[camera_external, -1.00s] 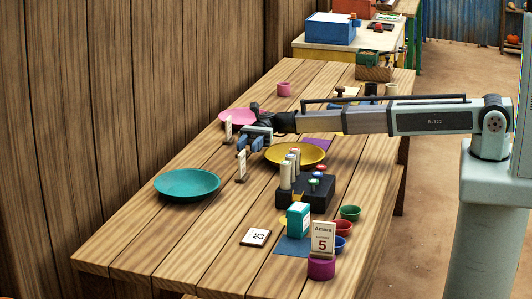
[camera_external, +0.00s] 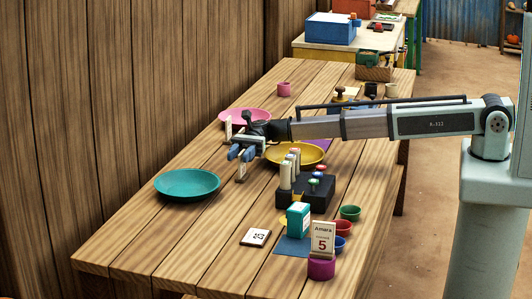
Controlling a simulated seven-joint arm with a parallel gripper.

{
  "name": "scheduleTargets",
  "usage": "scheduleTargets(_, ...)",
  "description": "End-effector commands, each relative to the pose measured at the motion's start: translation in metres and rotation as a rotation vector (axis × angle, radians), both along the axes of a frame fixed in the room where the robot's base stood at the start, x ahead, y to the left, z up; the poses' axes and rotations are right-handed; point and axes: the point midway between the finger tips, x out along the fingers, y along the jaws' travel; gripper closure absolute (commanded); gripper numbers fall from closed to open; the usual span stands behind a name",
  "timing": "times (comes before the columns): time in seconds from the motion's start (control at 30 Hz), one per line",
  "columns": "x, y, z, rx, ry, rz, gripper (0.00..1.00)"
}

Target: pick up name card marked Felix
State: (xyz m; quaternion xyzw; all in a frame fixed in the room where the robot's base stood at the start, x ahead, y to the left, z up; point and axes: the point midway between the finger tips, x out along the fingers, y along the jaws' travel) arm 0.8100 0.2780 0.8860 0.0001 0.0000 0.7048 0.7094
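No card in view shows a readable "Felix". A white standing card (camera_external: 241,172) is on the table between the teal plate and the yellow plate, seen nearly edge-on, its text unreadable. My gripper (camera_external: 241,153) is right over it, pointing down, with its two blue fingers apart around or just in front of the card's top, which they hide. Whether they touch it I cannot tell. Another white standing card (camera_external: 228,128) is by the pink plate, also edge-on. A card reading "Amara 5" (camera_external: 323,240) stands at the front right.
A teal plate (camera_external: 187,184), yellow plate (camera_external: 312,155) and pink plate (camera_external: 240,115) lie around my gripper. A black holder (camera_external: 318,199) with pale cylinders, a teal box (camera_external: 298,220), several small cups and a flat card (camera_external: 256,237) are nearer. The table's front left is clear.

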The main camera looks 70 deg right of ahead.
Motion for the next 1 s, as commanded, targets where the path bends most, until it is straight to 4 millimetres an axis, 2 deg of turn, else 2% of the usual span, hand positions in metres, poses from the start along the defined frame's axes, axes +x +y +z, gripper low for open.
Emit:
scheduleTargets(0.13,0.0001,-0.0005,0.0001,0.0,0.0,0.0,0.62)
scheduleTargets(0.53,0.0001,-0.0008,0.0,0.0,0.0,0.0,1.0)
scheduleTargets(1.0,0.0001,-0.0008,0.0001,0.0,0.0,0.0,1.0)
